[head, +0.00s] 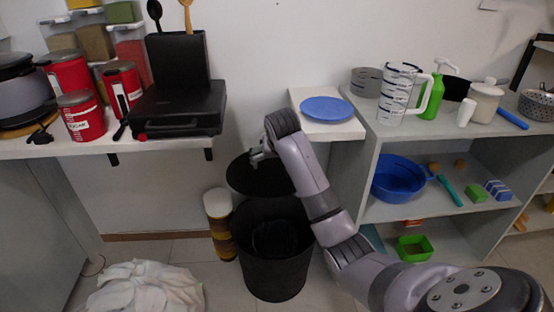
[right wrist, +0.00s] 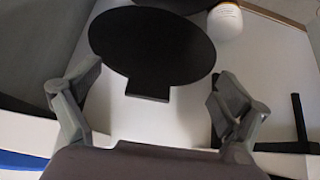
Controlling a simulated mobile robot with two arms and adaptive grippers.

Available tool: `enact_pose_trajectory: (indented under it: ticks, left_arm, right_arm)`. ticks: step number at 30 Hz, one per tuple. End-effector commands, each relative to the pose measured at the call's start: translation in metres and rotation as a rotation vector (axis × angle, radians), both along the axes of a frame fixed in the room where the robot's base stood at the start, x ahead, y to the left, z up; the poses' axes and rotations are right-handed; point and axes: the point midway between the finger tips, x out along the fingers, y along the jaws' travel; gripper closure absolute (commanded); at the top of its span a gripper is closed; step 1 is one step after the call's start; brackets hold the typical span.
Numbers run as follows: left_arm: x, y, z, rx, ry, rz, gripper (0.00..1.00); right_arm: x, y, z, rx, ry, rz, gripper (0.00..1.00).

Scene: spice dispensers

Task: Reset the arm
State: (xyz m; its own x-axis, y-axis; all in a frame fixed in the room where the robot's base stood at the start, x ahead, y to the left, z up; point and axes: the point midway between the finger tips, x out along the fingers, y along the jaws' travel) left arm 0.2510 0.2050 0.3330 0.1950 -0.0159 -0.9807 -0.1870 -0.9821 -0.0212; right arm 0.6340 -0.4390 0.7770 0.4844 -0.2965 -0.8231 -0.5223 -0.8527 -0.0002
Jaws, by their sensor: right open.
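My right arm reaches in from the lower right of the head view. Its gripper (head: 260,155) is above the black bin (head: 275,265), near the raised round lid (head: 258,180). In the right wrist view the two fingers of the right gripper (right wrist: 155,105) are spread wide apart with nothing between them. The black lid (right wrist: 150,50) shows beyond the fingers. My left gripper is not in view.
A shelf on the left holds a black grill (head: 178,108) and red canisters (head: 82,115). On the right, a blue plate (head: 327,109) lies on a white ledge beside shelves with a blue bowl (head: 397,180). A white-capped container (head: 217,203) stands beside the bin.

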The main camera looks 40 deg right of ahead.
Motion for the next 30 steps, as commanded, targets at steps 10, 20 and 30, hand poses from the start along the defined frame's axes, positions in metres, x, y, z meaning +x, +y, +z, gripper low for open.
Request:
enact_pose_trajectory:
  ticks: [10,20,30]
  left_arm:
    - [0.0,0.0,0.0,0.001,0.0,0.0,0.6]
    - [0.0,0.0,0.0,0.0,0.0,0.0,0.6]
    - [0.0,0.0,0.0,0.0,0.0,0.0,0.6]
  right_arm:
    - [0.0,0.0,0.0,0.0,0.0,0.0,0.05]
    - [-0.01,0.016,-0.053,-0.018,0.054,0.06,0.05]
    - [-0.114,0.098,-0.265,-0.057,0.247,0.359,0.05]
